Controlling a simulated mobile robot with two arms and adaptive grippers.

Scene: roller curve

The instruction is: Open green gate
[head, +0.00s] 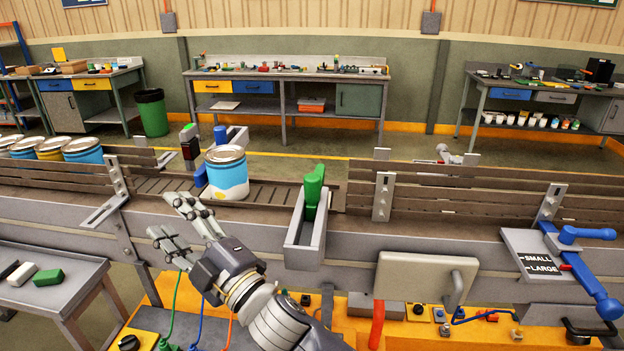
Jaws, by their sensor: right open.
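The green gate (313,188) is an upright green handle or block set in a grey metal channel (305,240) across the front of the roller conveyor. My right gripper (165,215) is open and empty, with its fingers spread. It is left of the green gate and in front of the conveyor's near rail, apart from the gate. A blue and white paint can (227,178) stands upright on the rollers, left of the green gate. My left gripper is not in view.
More cans (83,151) wait on the conveyor at the left. A grey panel with a handle (425,285) and a blue SMALL/LARGE lever (590,270) are at the right. A side table (60,300) stands at the lower left.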

